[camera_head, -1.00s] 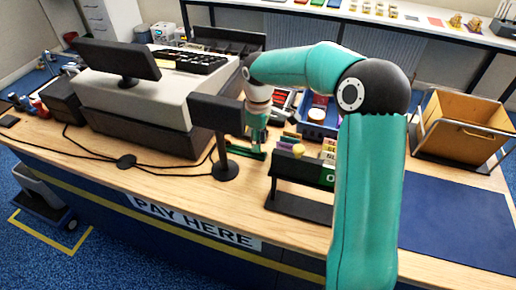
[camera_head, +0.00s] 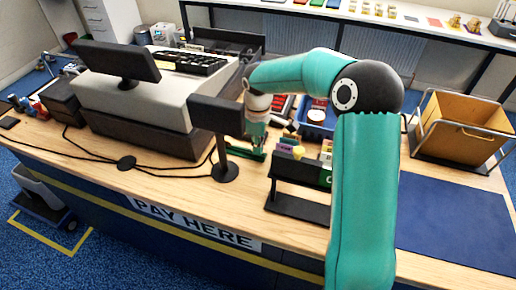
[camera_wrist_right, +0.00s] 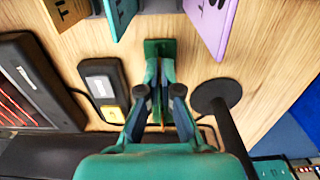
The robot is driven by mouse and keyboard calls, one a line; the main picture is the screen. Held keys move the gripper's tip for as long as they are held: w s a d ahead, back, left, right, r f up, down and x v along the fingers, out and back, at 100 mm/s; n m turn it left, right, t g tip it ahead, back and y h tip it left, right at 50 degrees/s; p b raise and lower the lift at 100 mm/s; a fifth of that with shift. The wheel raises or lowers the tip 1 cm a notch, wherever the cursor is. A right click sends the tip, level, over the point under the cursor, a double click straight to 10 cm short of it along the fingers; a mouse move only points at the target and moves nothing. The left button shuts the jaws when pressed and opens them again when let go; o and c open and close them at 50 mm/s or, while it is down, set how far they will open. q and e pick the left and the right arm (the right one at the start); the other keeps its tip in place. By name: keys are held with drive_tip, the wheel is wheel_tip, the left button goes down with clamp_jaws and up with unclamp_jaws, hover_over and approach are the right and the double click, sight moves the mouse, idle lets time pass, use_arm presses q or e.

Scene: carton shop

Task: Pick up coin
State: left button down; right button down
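My right gripper (camera_head: 256,143) is low over the wooden counter, pointing down, just right of the small black display post. The green block also shows in the head view (camera_head: 250,153). I cannot make out a coin between the fingers; the fingers cover that spot. My left gripper is not in view.
A round black display base (camera_wrist_right: 216,96) stands close right of the fingers in the wrist view, and a dark grey box (camera_wrist_right: 103,82) stands left. A card rack (camera_head: 297,190) is right of the gripper in the head view. The blue mat (camera_head: 455,230) is clear.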

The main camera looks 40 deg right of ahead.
drive_tip(key=shift+r, duration=0.1)
wheel_tip(320, 180, up, 20)
drive_tip(key=shift+p, duration=0.3)
idle(0.8)
